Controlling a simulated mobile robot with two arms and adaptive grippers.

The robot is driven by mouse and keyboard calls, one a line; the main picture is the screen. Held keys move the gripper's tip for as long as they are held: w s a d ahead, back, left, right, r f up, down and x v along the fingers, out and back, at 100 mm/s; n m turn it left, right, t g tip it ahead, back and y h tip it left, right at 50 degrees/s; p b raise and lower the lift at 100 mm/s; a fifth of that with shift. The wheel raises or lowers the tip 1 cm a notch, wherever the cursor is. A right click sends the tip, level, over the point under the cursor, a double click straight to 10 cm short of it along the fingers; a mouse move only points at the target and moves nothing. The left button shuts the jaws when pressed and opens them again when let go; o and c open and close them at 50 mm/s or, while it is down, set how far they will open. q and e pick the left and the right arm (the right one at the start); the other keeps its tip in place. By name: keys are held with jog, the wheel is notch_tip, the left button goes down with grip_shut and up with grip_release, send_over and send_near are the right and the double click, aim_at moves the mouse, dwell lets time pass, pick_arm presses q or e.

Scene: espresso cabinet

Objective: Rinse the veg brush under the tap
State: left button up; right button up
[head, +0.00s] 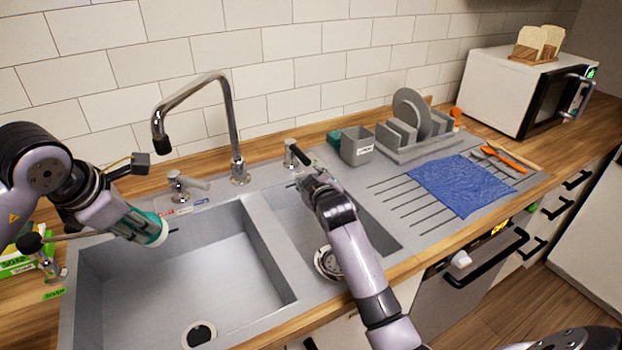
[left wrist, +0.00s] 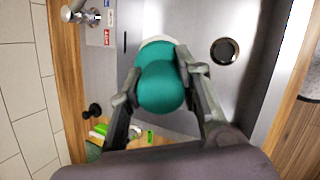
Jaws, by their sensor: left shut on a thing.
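The veg brush (head: 155,230), teal with a pale bristle end, is in my left gripper (head: 133,222) over the left part of the large sink basin (head: 215,255). In the left wrist view the teal brush (left wrist: 160,82) sits between the two fingers of my left gripper (left wrist: 160,85). The tap's spout (head: 162,143) hangs up and to the right of the brush in the head view, and no water shows. My right gripper (head: 306,180) is close to the right tap lever (head: 297,153); its fingers are too small and dark to tell their state or contact. The left tap lever (head: 185,183) stands behind the large basin.
A small basin (head: 290,232) lies right of the large one. A grey cup (head: 357,147), a dish rack (head: 415,130) and a blue cloth (head: 460,183) are on the right. A microwave (head: 505,90) stands beyond. A soap box (head: 14,263) is at far left.

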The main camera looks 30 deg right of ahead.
pick_arm(q)
jog(key=shift+s+a+r, duration=0.65)
jog(key=shift+s+r, duration=0.3)
jog(key=shift+s, duration=0.05)
jog(key=shift+s+a+r, duration=0.6)
jog(key=shift+s+r, duration=0.35)
jog(key=shift+r, duration=0.1)
